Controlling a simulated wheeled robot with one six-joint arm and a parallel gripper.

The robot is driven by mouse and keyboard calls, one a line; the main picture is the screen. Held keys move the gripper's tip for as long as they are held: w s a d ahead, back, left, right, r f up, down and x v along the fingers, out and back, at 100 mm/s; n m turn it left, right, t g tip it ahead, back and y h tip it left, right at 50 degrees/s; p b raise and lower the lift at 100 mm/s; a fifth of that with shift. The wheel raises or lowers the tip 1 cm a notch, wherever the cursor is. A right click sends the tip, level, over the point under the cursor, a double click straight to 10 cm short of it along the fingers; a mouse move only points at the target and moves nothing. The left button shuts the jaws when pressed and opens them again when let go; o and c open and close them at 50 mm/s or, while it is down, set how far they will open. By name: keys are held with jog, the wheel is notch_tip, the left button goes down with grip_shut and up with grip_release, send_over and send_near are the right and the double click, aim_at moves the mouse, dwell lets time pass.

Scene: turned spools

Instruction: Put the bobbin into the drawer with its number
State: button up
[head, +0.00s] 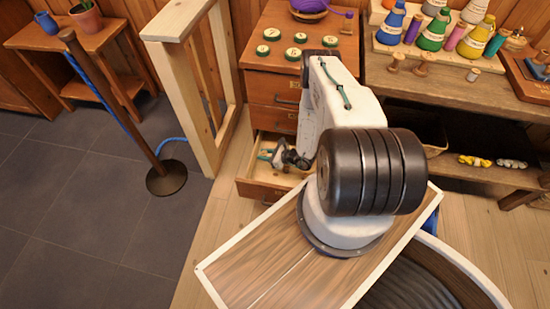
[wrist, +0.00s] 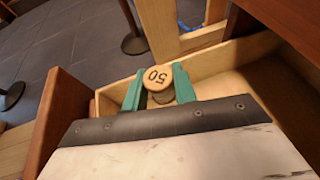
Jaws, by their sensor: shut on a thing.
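The bobbin (wrist: 158,78) is a pale wooden spool with "50" on its round end, which reads upside down in the wrist view. My gripper (wrist: 158,84) is shut on it, one green finger on each side. In the head view my gripper (head: 287,158) is over the open drawer (head: 258,190) of the wooden chest, low on its front. The drawer's pale inner wall (wrist: 233,58) also shows in the wrist view. I cannot tell whether the bobbin touches the drawer. The open drawer's number cannot be read, and my arm hides part of the drawer.
Closed drawers (head: 270,90) are above the open one. Green-and-white numbered discs (head: 272,34) lie on the chest top near a purple yarn bowl (head: 309,10). A pale wooden frame (head: 190,90) stands left of the chest. A bench (head: 440,82) with coloured cones is at right.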

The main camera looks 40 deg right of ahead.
notch_tip(320, 180, down, 8)
jog(key=shift+f, duration=0.15)
dwell(0.3)
jog(key=shift+f, duration=0.6)
jog(key=o, duration=0.9)
jog(key=shift+o, duration=0.2)
jog(key=shift+d+r, duration=0.1)
jog(key=shift+r, duration=0.45)
jog(key=v, duration=1.2)
